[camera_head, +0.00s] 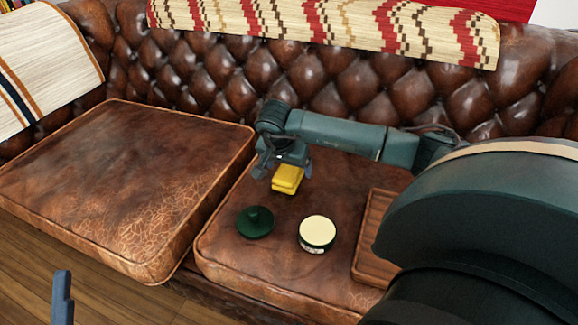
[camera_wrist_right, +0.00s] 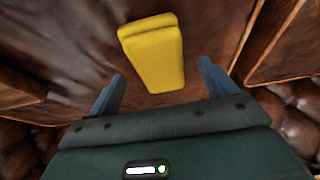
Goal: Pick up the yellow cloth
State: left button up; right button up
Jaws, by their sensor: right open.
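The yellow cloth (camera_head: 287,179) is a small folded block on the right seat cushion of the brown leather sofa. My right gripper (camera_head: 281,165) is over the cloth, at its far side in the head view. In the right wrist view the cloth (camera_wrist_right: 153,52) lies ahead of the open fingers (camera_wrist_right: 160,85), with its near end close to the line between the fingertips. The fingers hold nothing. A small blue-grey part at the lower left edge of the head view (camera_head: 62,298) may belong to my left gripper; its jaws cannot be made out.
A dark green lid (camera_head: 255,222) and a round tin with a cream top (camera_head: 317,231) sit on the cushion nearer than the cloth. A wooden tray (camera_head: 373,237) lies to the right, partly hidden by my arm. The left cushion (camera_head: 125,180) is bare.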

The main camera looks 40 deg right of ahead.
jog(key=shift+x, duration=1.05)
pick_arm(q)
jog(key=shift+a+r+m+h, duration=0.1)
jog(key=shift+r+m+h, duration=0.65)
jog(key=shift+m+h, duration=0.05)
pick_arm(e)
jog(key=shift+f, duration=0.25)
pick_arm(q)
jog(key=shift+f, duration=0.1)
pick_arm(e)
jog(key=c, duration=1.1)
